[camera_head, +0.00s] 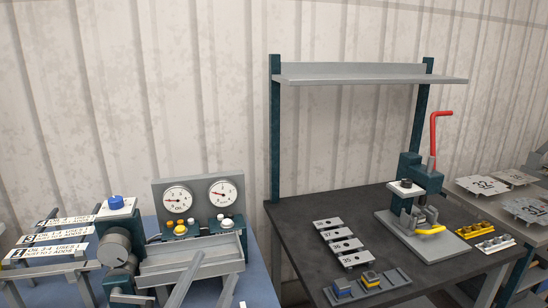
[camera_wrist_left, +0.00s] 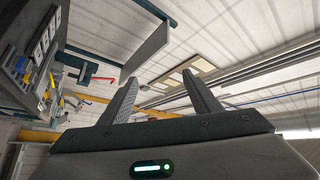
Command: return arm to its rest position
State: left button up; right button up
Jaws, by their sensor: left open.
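My left gripper (camera_head: 220,265) comes in at the bottom of the head view, its two grey fingers apart and pointing up, in front of the gauge machine's tray (camera_head: 195,262). In the left wrist view the left gripper (camera_wrist_left: 160,76) is open, with nothing between its fingers. Behind them are the ceiling and a wall, so it is turned upward. Most of the left arm is out of the head view. My right gripper is in neither view.
A machine with two dials (camera_head: 178,200) stands on a blue table (camera_head: 262,285) at left, beside labelled strips (camera_head: 50,237). To the right, a dark bench (camera_head: 300,222) carries a red-handled press (camera_head: 434,135), numbered plates (camera_head: 340,245) and a grey tray (camera_head: 405,285). A shelf (camera_head: 370,80) spans above it.

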pick_arm(q)
jog(key=s+a+f+n+g+y, duration=0.2)
jog(key=a+f+n+g, duration=0.1)
jog(key=f, duration=0.5)
jog(key=s+a+f+n+g+y, duration=0.3)
jog(key=f, duration=0.5)
jog(key=s+a+f+n+g+y, duration=0.2)
jog(key=a+f+n+g, duration=0.1)
jog(key=f, duration=0.5)
jog(key=s+a+f+n+g, duration=0.1)
jog(key=s+f+g, duration=0.3)
jog(key=s+f, duration=0.45)
jog(key=s+a+f+n+g, duration=0.15)
jog(key=s+f+g, duration=0.35)
jog(key=s, duration=0.7)
notch_tip(320, 180, down, 28)
jog(key=s+g, duration=0.1)
jog(key=s, duration=0.1)
jog(key=s+a+f+g, duration=0.1)
jog(key=s+a+f, duration=0.1)
jog(key=s+f, duration=1.5)
jog(key=shift+s+a+f, duration=0.15)
jog(key=shift+s+f, duration=0.2)
jog(key=shift+f, duration=0.05)
